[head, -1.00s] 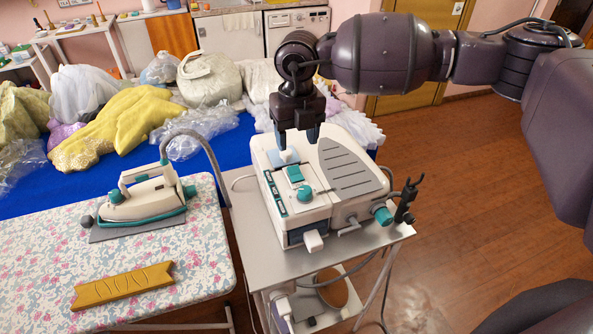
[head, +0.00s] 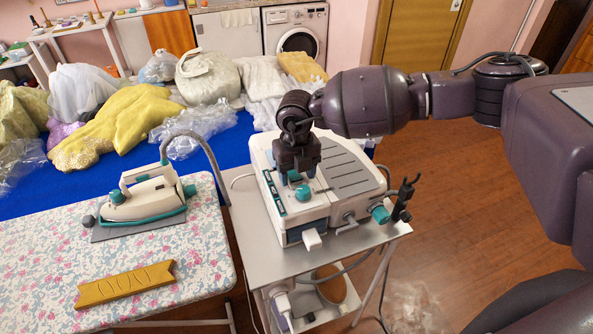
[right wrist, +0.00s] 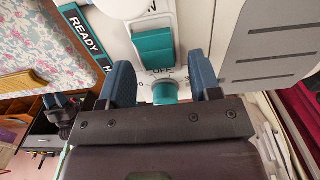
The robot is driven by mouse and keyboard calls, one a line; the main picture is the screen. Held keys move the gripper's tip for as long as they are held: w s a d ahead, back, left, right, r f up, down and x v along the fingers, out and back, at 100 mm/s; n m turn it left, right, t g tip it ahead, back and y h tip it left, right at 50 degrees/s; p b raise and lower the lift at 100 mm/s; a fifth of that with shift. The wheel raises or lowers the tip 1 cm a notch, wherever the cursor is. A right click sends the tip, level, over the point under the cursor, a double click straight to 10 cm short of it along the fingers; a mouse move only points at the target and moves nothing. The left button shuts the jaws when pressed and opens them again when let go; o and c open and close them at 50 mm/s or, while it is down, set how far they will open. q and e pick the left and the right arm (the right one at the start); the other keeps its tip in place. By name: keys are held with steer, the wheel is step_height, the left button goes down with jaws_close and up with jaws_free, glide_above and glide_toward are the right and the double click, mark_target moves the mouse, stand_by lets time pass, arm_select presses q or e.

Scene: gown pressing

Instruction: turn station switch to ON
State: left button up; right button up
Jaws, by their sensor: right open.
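The steam station (head: 345,165), a white and grey box with teal parts, stands on a small metal trolley. In the right wrist view its teal rocker switch (right wrist: 153,48) lies just beyond my fingertips, with a pale part above it. Lettering that seems to read OFF sits below the switch, above a teal knob (right wrist: 164,92). My right gripper (right wrist: 162,75) is open and empty, pointing down over the panel, the knob showing between its fingers. In the head view my right gripper (head: 297,176) partly hides the switch. I cannot tell whether it touches. My left gripper is out of view.
A floral ironing board (head: 205,250) with an iron (head: 145,203) and a yellow wooden piece (head: 125,284) is at left. A dark hook (head: 405,198) and hoses stand at the station's right. Bagged clothes lie behind on blue cloth. Floor at right is open.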

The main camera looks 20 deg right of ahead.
steer(key=c, duration=0.9)
steer(key=shift+w+r+g+b, duration=0.1)
steer(key=shift+w+g+b, duration=0.2)
steer(key=shift+g, duration=0.5)
steer(key=shift+w+r+g+b, duration=0.15)
steer(key=shift+g+b, duration=0.2)
steer(key=shift+g, duration=0.45)
steer(key=shift+w+g+b, duration=0.2)
steer(key=shift+g+b, duration=0.1)
steer(key=shift+g, duration=0.5)
steer(key=shift+r, duration=0.1)
steer(key=o, duration=0.9)
